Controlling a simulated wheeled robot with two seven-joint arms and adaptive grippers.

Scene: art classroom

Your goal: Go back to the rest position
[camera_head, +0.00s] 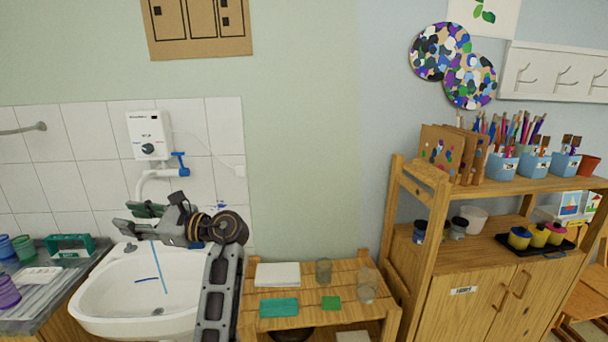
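My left arm rises from the bottom of the picture, and my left gripper (128,217) is above the white sink (190,315), pointing left. Its two fingers look parted, with nothing clearly seen between them. Thin blue lines (159,268) show over the basin below the gripper; I cannot tell what they are. The gripper covers part of the wall and the sink's back rim. My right gripper is out of view.
A low wooden shelf (287,324) with a white cloth (277,274), sponges and glass jars stands right of my arm. A taller wooden cabinet (463,292) is further right. A counter (42,312) with cups adjoins the sink. A water heater (149,136) hangs above.

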